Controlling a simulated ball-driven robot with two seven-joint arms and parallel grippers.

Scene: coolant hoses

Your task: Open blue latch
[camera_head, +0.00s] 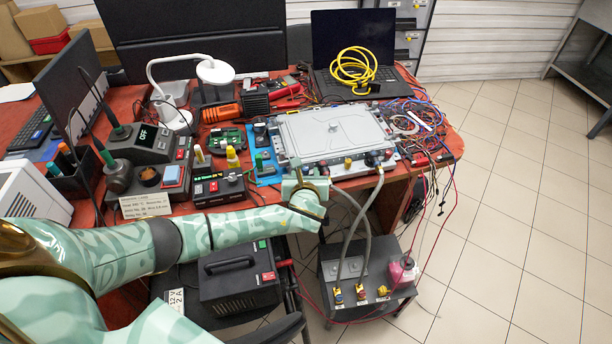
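A flat grey metal case (335,133) lies on the red workbench, with small fittings along its front edge. Two grey hoses (368,222) run down from this front edge to a low grey unit (398,298) below the bench. Brass-coloured fittings (361,291) with small coloured parts sit on that unit. I cannot clearly make out the blue latch among these small parts. My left gripper (298,170) is at the front left corner of the case, near the hose ends. Its fingers are too small and partly hidden to show whether they are open. My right gripper is not in view.
A laptop (352,40) with a coiled yellow cable (353,68) stands behind the case. Loose wires (415,118) crowd the bench's right end. A black power supply (238,277) sits below my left arm. The tiled floor (510,215) at the right is clear.

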